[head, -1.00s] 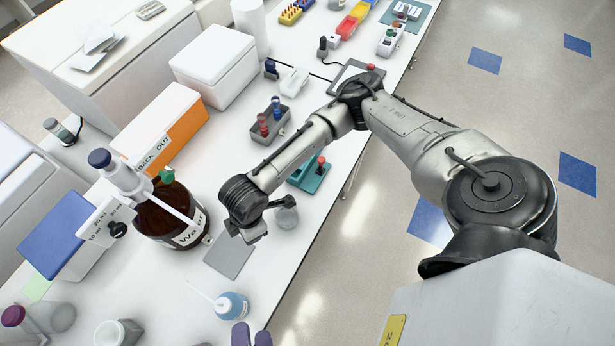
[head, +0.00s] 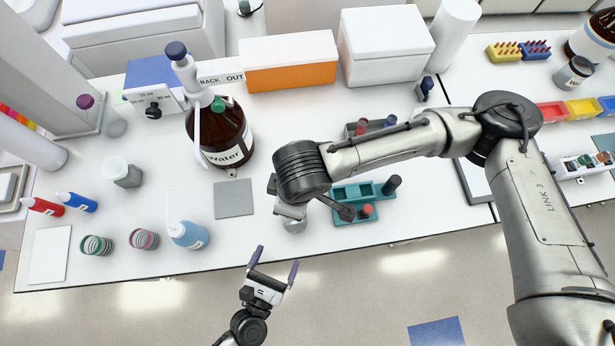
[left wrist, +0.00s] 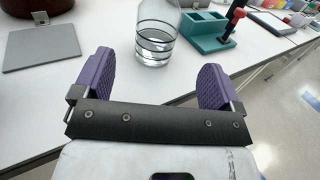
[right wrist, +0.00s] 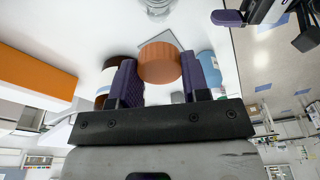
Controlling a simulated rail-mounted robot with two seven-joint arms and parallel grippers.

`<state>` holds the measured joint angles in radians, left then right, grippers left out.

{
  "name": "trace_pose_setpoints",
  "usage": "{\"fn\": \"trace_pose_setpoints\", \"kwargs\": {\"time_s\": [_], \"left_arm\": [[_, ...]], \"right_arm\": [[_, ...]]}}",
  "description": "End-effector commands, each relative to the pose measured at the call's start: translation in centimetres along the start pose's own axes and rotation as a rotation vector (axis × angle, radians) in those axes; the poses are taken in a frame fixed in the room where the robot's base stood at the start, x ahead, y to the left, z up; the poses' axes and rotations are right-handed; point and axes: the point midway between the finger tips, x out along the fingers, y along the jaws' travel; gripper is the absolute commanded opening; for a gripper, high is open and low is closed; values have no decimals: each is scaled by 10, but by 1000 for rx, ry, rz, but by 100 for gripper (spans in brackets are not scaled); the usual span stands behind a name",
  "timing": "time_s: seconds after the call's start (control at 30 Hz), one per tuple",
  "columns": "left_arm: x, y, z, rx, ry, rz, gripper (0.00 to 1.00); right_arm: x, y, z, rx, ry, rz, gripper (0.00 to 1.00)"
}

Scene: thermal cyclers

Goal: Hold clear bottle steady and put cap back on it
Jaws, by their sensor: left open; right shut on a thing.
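The clear bottle (head: 294,225) stands uncapped on the white bench near its front edge, partly hidden by my right wrist in the head view. In the left wrist view the clear bottle (left wrist: 155,42) stands upright just beyond my fingertips, roughly centred between them. My left gripper (head: 273,262) is open and empty in front of the bench edge, apart from the bottle. My right gripper (right wrist: 160,75) is shut on an orange-brown cap (right wrist: 160,62). The bottle (right wrist: 158,8) shows at the top of the right wrist view, apart from the cap. In the head view the cap is hidden.
A teal rack (head: 352,213) stands just right of the bottle, a grey mat (head: 234,199) to the left. A blue squeeze bottle (head: 188,235) and brown water bottle (head: 222,135) stand further left. An orange box (head: 290,62) is behind. Free space lies before the bench.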

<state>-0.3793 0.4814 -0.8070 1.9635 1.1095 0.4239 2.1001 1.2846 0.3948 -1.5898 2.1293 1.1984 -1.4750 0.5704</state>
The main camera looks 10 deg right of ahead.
Motion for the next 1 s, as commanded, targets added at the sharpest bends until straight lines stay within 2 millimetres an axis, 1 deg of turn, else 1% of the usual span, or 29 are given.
{"fn": "trace_pose_setpoints", "kwargs": {"time_s": [0.33,0.47,0.57,1.0], "left_arm": [[0,0,0,-3,0,1,91],[5,0,0,-3,-1,2,91],[16,0,0,-4,-2,3,91],[86,0,0,-3,-2,3,91]], "right_arm": [[0,0,0,0,0,0,21],[0,0,0,0,0,0,21],[0,0,0,0,0,0,21],[0,0,0,0,0,0,21]]}}
